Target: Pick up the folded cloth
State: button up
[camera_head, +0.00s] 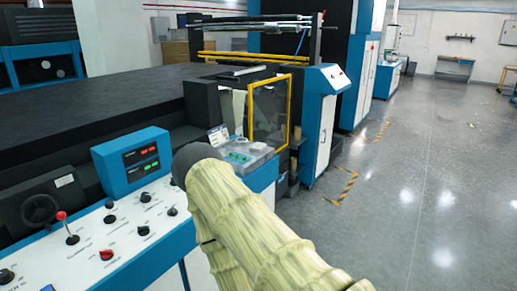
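I cannot make out a folded cloth for certain in the head view. A small grey tray or pad (259,149) lies on the counter beyond my arm, with a green item (238,158) on its left side. Both are too small to identify. My arm, in a pale yellow-green ribbed sleeve, rises from the bottom right to a dark rounded joint in front of this counter. The sleeve hides part of the counter. My gripper does not show.
A white control panel (125,214) with knobs and a red-topped lever (67,228) fills the lower left. A blue display box (132,162) stands behind it. A yellow-framed machine door (270,112) is beyond the counter. Open grey floor (430,180) lies to the right.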

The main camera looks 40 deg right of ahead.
aim_at(257, 147)
jog(key=k, duration=0.6)
jog(key=z, duration=0.65)
jog(key=i, duration=0.45)
jog(key=z, duration=0.7)
jog(key=i, duration=1.35)
jog(key=u, duration=0.75)
